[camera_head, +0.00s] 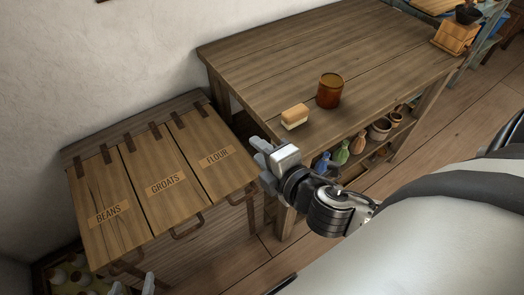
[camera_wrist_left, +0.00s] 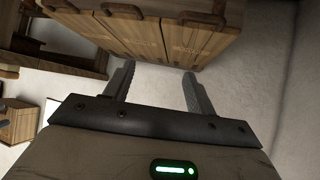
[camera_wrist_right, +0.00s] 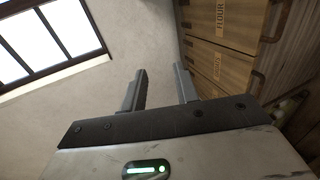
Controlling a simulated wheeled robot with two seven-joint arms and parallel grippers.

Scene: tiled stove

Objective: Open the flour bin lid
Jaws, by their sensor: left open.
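The flour bin lid (camera_head: 203,146) is the right one of three wooden lids on a chest. It lies shut, with its label readable and a handle (camera_head: 242,196) at its front edge. It also shows at the top of the right wrist view (camera_wrist_right: 233,32). My right gripper (camera_head: 261,160) is open and empty, just right of the flour lid in the head view; I cannot tell its height above it.
A window (camera_wrist_right: 50,40) shows in the right wrist view.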

